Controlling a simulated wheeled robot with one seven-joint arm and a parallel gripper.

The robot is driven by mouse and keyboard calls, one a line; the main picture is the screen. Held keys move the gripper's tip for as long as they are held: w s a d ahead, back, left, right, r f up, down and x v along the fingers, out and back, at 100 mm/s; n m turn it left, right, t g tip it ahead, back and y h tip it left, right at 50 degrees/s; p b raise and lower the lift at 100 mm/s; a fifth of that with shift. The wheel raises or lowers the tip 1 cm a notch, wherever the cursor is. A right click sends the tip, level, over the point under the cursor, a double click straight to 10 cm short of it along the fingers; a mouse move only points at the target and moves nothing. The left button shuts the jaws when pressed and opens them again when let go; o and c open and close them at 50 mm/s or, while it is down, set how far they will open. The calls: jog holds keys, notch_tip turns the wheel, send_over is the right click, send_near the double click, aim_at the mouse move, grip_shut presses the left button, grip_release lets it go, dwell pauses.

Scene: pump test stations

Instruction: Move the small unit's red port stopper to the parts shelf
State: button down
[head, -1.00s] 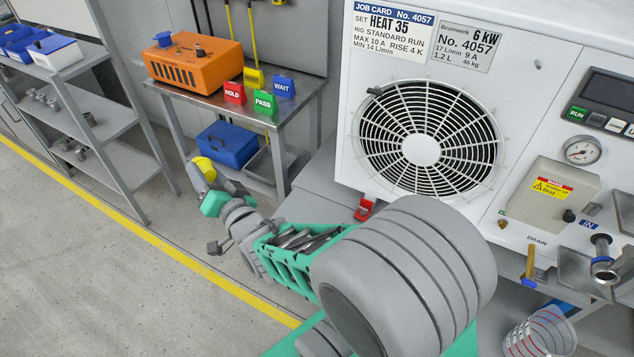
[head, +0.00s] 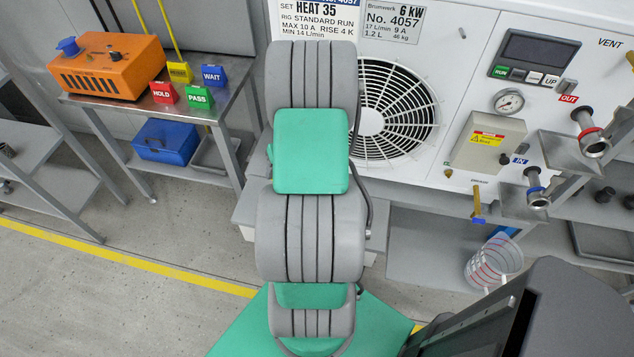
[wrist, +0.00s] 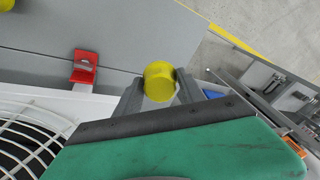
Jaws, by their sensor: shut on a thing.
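My gripper (wrist: 160,92) is shut on a yellow round cap (wrist: 159,80) in the wrist view. The head view hides my gripper behind my raised arm. I see no red stopper in any view. An orange unit (head: 108,66) with a blue cap (head: 68,46) and a small dark knob on top stands on a metal table (head: 225,95) at the left; I cannot tell if it is the small unit. A grey shelf rack (head: 45,150), possibly the parts shelf, is at the left edge, partly cut off, with dark fittings on it.
Signs HOLD, PASS, WAIT and another stand on the table, with a blue box (head: 167,141) below. A large white unit (head: 465,60) with a fan fills the back right. A measuring jug (head: 493,262) stands beneath it. A red bracket (wrist: 84,68) shows in the wrist view. Floor at left is clear.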

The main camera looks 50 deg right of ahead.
jog(key=s+d+f+n+g+h+p, duration=0.1)
jog(key=s+g, duration=0.1)
jog(key=s, duration=0.4)
jog(key=s+d+f+n+g+p, duration=0.1)
jog(key=s+d+f+g, duration=0.1)
jog(key=s, duration=0.4)
jog(key=f+b, duration=0.3)
jog(key=f, duration=0.1)
jog(key=f+b, duration=0.2)
jog(key=shift+w+a+f+b, duration=0.15)
jog(key=shift+a+f+b, duration=0.1)
jog(key=shift+f+b, duration=0.1)
jog(key=shift+f+b, duration=0.3)
jog(key=shift+f, duration=0.1)
jog(key=c, duration=0.6)
grip_release()
jog(key=shift+r, duration=0.1)
